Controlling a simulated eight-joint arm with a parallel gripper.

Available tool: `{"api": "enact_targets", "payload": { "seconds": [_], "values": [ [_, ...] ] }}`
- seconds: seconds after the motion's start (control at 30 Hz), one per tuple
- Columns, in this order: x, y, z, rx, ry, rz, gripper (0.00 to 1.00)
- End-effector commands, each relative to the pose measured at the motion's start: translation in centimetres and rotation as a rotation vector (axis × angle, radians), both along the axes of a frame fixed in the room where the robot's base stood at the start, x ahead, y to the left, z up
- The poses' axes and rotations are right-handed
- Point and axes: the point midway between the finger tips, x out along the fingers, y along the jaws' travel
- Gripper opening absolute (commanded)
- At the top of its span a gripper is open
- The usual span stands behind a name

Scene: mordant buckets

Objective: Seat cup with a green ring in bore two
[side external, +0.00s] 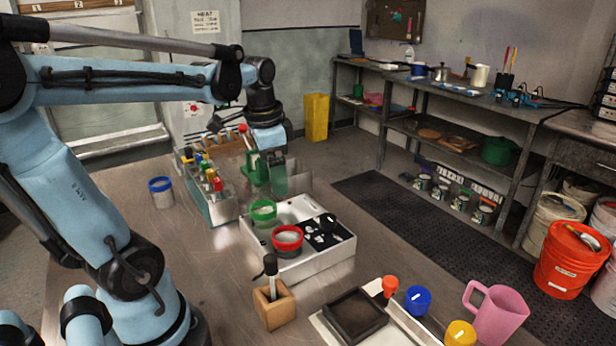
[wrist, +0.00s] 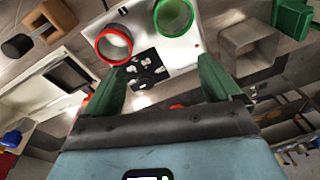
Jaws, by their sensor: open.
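The cup with a green ring (side external: 263,213) stands upright at the left end of the white tray (side external: 312,266). It also shows at the top of the wrist view (wrist: 173,17). A cup with a red ring (side external: 288,243) stands beside it, nearer the side camera. A black panel with white marks (side external: 322,234) lies in the tray to their right; I cannot make out which opening is bore two. My gripper (side external: 268,178) has green fingers, open and empty, above and behind the green-ringed cup. In the wrist view my gripper (wrist: 163,68) has both fingers apart, touching neither cup.
A blue-ringed cup (side external: 162,193) stands apart at the left. A holder of bottles (side external: 210,196) and a grey square container (side external: 297,182) stand close to my gripper. A wooden block with a dark-handled tool (side external: 274,306) is in front of the tray. A pink jug (side external: 495,315) is at right.

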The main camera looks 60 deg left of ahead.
Motion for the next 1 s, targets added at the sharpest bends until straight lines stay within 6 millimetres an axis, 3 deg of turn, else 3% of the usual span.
{"api": "enact_targets", "payload": {
  "seconds": [0.03, 0.2, 0.4, 0.57, 1.0],
  "values": [
    [0.1, -2.1, -0.5, 0.01, -0.056, 0.011, 0.9],
    [0.6, -7.9, -1.8, -0.018, -0.275, 0.103, 0.9],
    [0.5, -12.2, -3.0, -0.111, -0.446, 0.179, 0.9],
    [0.4, -13.3, -3.2, -0.148, -0.491, 0.203, 0.9],
    [0.4, -13.3, -3.2, -0.149, -0.492, 0.207, 0.9]
  ]
}}
